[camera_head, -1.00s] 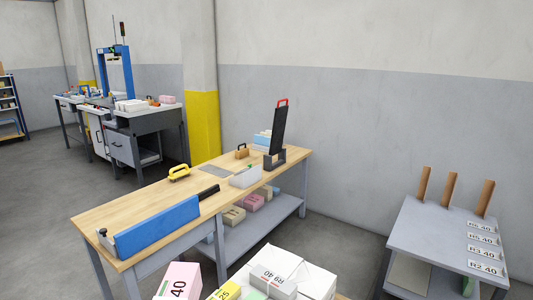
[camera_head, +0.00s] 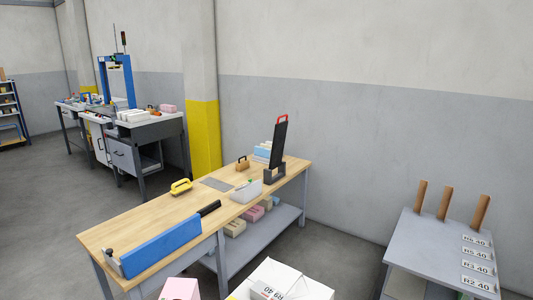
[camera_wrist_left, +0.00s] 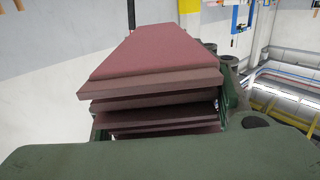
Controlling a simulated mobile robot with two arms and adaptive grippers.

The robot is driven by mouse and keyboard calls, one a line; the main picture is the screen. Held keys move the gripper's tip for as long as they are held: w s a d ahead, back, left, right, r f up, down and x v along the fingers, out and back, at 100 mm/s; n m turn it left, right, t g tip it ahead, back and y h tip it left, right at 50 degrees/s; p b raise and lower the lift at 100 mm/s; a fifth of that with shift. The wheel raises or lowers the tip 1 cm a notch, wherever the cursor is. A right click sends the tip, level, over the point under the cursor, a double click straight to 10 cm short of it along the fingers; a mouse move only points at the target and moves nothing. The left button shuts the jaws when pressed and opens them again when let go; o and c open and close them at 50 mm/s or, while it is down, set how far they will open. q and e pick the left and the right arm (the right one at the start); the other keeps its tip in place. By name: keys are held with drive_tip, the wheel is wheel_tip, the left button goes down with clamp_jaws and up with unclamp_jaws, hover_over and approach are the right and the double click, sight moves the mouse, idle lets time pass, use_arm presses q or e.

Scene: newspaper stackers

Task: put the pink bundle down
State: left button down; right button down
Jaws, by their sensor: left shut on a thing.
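In the left wrist view my left gripper (camera_wrist_left: 165,112) is shut on the pink bundle (camera_wrist_left: 160,55), a stack of flat slabs that looks dull dark pink in shade. The green gripper parts stand at both its sides, and its far end points up the picture. What lies under the bundle is hidden. In the head view neither gripper shows. A pink block (camera_head: 180,289) is cut off by the bottom edge there; I cannot tell whether it is the held bundle.
A long wooden workbench (camera_head: 150,220) carries a blue-sided tool, a yellow handle and a white tray. White boxes (camera_head: 290,275) are at the bottom. A grey stand (camera_head: 420,235) with wooden posts and price labels is at the right. A grey machine table (camera_head: 150,130) stands behind.

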use_arm(q)
drive_tip(key=s, duration=0.3)
drive_tip(key=s+f, duration=0.1)
drive_tip(key=s, duration=0.1)
drive_tip(key=shift+r, duration=0.1)
drive_tip(key=shift+w, duration=0.1)
drive_tip(key=w+d+r+m+g+h, duration=0.2)
drive_tip(key=w+d+m+g+h, duration=0.2)
drive_tip(key=d+h, duration=0.4)
drive_tip(key=w+d+r+m+g+h, duration=0.3)
drive_tip(key=d+m+g+h, duration=0.2)
drive_tip(key=d+m+h, duration=0.3)
drive_tip(key=shift+w+d+m+g, duration=0.3)
drive_tip(key=shift+w+d+g, duration=0.1)
drive_tip(key=shift+d, duration=0.1)
